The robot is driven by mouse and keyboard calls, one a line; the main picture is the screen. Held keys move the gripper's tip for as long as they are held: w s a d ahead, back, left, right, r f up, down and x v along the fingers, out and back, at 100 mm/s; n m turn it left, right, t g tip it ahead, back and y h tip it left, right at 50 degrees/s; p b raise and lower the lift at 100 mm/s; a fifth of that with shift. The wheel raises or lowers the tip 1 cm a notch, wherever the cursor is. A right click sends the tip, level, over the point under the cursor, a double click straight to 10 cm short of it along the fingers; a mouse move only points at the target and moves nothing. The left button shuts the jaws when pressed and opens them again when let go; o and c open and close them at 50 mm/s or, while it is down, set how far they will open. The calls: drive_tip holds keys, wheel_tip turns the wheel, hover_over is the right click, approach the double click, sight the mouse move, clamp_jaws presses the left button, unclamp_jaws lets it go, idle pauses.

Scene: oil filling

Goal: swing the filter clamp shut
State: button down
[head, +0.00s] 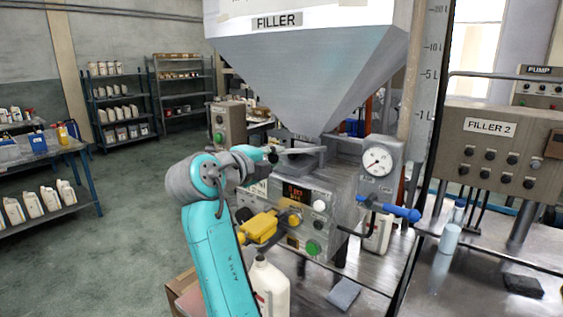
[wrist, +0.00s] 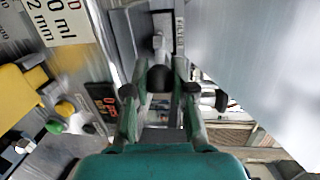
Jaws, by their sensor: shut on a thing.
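The filter clamp (wrist: 158,45) is a grey metal lever with a round black knob (wrist: 160,78) on its end, in the upper middle of the wrist view. My gripper (wrist: 160,91) is closed around the knob, one finger on each side. In the head view the clamp (head: 300,150) reaches from my gripper (head: 271,155) toward the filter housing under the hopper. A label, partly cut off, stands beside the clamp in the wrist view. I cannot tell from these views whether the clamp is fully shut.
The large grey hopper (head: 310,70) hangs just above my arm. The filler's control panel (head: 305,205), a yellow part (head: 259,228) and a blue-handled lever (head: 395,210) are close by. A white jug (head: 270,285) stands below. Open floor lies to the left.

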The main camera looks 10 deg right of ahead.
drive_tip(key=shift+w+a+f+m+g+h, duration=0.1)
drive_tip(key=shift+w+a+m+g+h, duration=0.05)
drive_tip(key=shift+w+m+g+h, duration=0.45)
drive_tip(key=shift+w+a+f+m+g+h, duration=0.1)
drive_tip(key=shift+w+a+m+g+h, duration=0.05)
drive_tip(key=shift+w+m+g+h, duration=0.4)
drive_tip(key=shift+w, duration=0.15)
drive_tip(key=c, duration=1)
unclamp_jaws()
drive_tip(key=shift+o, duration=0.2)
drive_tip(key=shift+r, duration=0.1)
drive_tip(key=v, duration=1.2)
drive_tip(key=shift+d, duration=0.1)
